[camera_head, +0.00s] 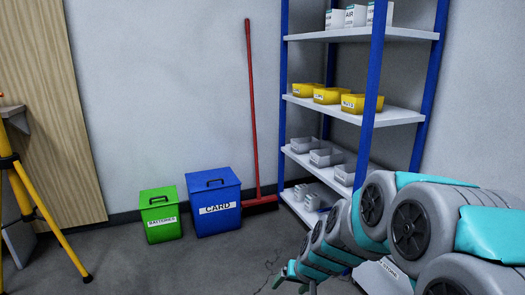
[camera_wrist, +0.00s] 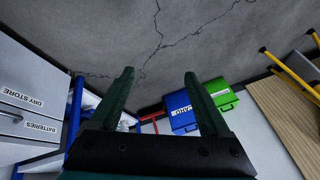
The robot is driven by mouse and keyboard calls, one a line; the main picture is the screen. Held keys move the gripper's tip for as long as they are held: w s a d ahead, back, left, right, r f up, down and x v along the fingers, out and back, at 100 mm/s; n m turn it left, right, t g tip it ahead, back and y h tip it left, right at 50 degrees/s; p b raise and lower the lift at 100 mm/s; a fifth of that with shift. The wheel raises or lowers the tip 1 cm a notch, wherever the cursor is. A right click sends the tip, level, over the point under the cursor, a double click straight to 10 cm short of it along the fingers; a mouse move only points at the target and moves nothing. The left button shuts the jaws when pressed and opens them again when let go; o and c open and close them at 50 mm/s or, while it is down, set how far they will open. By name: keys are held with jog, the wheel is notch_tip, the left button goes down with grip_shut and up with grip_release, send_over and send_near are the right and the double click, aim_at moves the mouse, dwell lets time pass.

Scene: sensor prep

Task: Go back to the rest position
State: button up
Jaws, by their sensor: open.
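My gripper (camera_wrist: 159,74) shows in the wrist view with its two dark green fingers spread apart. Nothing is between them; cracked grey floor shows beyond. In the head view my arm reaches in from the lower right, and only a small part of my gripper (camera_head: 291,278) shows at its far end, low near the bottom edge.
A green batteries bin (camera_head: 160,222) and blue card bin (camera_head: 213,212) stand by the wall, with a red broom (camera_head: 252,110) beside them. A blue-posted shelf (camera_head: 338,33) holds yellow and grey trays. A yellow tripod (camera_head: 42,210) stands left. Floor (camera_head: 150,268) is clear in front.

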jog(key=s+d+r+g+h, duration=0.1)
jog(key=s+d+r+g, duration=0.2)
jog(key=s, duration=1.4)
jog(key=s+d+r+g+h+p, duration=0.1)
jog(key=s+d+r+g, duration=0.2)
jog(key=s, duration=1.4)
notch_tip(320, 180, up, 3)
jog(key=shift+d+f+n+h, duration=0.15)
jog(key=shift+d+n+h, duration=0.25)
jog(key=shift+d, duration=0.45)
